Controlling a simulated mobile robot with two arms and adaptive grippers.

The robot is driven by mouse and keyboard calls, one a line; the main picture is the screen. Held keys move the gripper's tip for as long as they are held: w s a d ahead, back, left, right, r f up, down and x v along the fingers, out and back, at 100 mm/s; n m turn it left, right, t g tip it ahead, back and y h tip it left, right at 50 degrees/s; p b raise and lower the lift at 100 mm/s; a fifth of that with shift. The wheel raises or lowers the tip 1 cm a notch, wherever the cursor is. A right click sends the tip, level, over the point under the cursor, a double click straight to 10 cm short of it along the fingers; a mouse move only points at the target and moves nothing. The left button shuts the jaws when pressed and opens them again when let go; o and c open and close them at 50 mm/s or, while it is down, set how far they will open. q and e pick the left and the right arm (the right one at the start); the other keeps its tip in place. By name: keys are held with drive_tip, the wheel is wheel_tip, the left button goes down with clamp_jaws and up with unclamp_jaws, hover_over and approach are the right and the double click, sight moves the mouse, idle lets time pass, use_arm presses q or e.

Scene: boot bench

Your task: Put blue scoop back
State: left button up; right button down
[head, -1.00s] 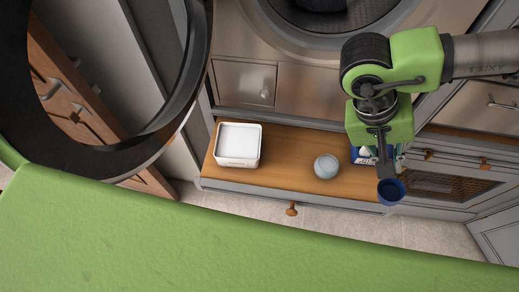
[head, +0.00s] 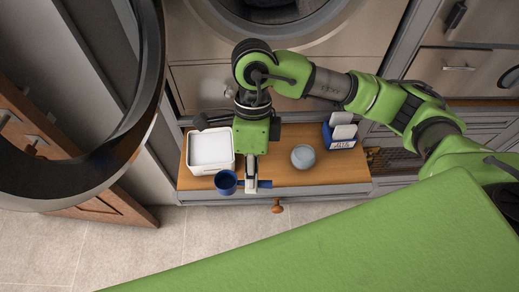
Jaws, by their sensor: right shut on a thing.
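The blue scoop (head: 226,182) is held in my right gripper (head: 251,184). Its round cup is to the left of the fingers, and part of its blue handle shows to their right. The fingers are shut on the handle, pointing down over the front edge of the wooden bench top (head: 285,178). The scoop's cup appears just in front of a white open tub (head: 196,168) with white contents. I cannot tell how high the scoop is above the bench. My left gripper is not in view.
A pale grey-blue round object (head: 303,157) sits on the bench to the right of the gripper. A blue and white box (head: 341,138) stands at its right end. A large dark ring (head: 150,75), like an open round door, fills the upper left.

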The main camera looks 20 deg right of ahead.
drive_tip(key=w+d+f+m+t, duration=0.1)
drive_tip(key=w+d+f+m, duration=0.2)
drive_tip(key=w+f+m, duration=0.1)
drive_tip(key=w+d+f+m+t+p, duration=0.1)
drive_tip(key=w+d+f+m, duration=0.2)
drive_tip(key=w+f+m, duration=0.1)
drive_tip(key=w+d+f+m+t+y, duration=0.1)
drive_tip(key=w+d+f+m, duration=0.2)
drive_tip(key=w+f+m, duration=0.1)
drive_tip(key=shift+w+f, duration=0.25)
drive_tip(key=shift+w, duration=0.15)
drive_tip(key=shift+w+d+f+p, duration=0.2)
drive_tip(key=shift+w+f+p, duration=0.15)
drive_tip(key=shift+w+f, duration=0.35)
drive_tip(key=shift+d+p+x, duration=0.25)
drive_tip(key=shift+p+x, duration=0.35)
drive_tip(key=shift+x, duration=0.6)
drive_tip(key=shift+s+f, duration=0.15)
drive_tip(key=shift+f, duration=0.25)
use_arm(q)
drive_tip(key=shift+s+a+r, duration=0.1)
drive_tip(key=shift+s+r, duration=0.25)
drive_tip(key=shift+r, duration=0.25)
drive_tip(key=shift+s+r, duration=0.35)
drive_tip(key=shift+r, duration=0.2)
use_arm(e)
drive_tip(key=shift+f, duration=0.1)
